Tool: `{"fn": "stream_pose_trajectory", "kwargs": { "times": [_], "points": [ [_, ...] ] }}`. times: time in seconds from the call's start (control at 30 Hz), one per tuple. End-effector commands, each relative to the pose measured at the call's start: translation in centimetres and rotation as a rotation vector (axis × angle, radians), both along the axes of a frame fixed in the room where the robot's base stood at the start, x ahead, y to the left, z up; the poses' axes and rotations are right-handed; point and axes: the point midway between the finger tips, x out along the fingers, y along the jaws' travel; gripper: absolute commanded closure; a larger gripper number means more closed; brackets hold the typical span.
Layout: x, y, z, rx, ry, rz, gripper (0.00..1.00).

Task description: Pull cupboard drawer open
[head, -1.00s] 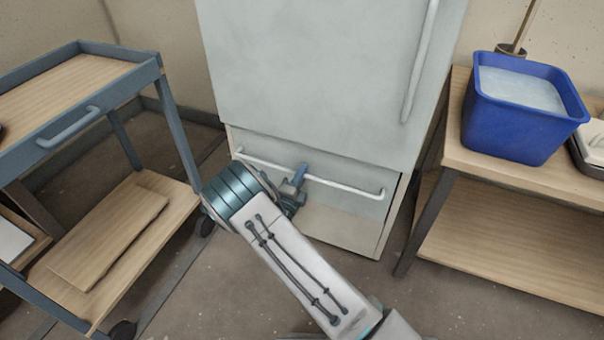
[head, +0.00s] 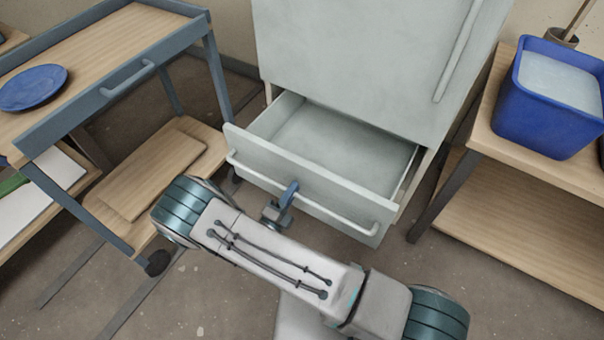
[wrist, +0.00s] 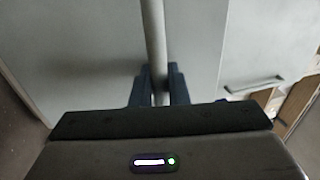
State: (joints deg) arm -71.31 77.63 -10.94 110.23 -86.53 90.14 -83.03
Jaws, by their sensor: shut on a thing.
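The pale grey cupboard (head: 370,55) stands at the back centre, with its door closed. Its bottom drawer (head: 320,150) is pulled well out, and its inside looks empty. A white bar handle (head: 335,222) runs across the drawer's front. My gripper (head: 286,197) is shut on this handle, left of its middle. In the wrist view the handle (wrist: 153,40) runs upright between the two dark blue fingers of my gripper (wrist: 159,88). My arm hides part of the floor in front of the drawer.
A blue-grey trolley (head: 130,93) with a blue plate (head: 33,87) stands on the left. On the right, a wooden bench (head: 540,150) carries a blue bucket (head: 545,110) of pale liquid. Bare floor (head: 225,300) lies in front.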

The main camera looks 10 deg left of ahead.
Motion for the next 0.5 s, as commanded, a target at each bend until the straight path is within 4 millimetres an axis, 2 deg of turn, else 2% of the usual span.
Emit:
{"fn": "stream_pose_trajectory", "kwargs": {
  "times": [0.2,0.5],
  "points": [
    [-1.5,0.7,0.0,-0.001,-0.001,-0.001,1.0],
    [-1.6,0.7,0.0,-0.001,0.0,-0.002,1.0]
  ]
}}
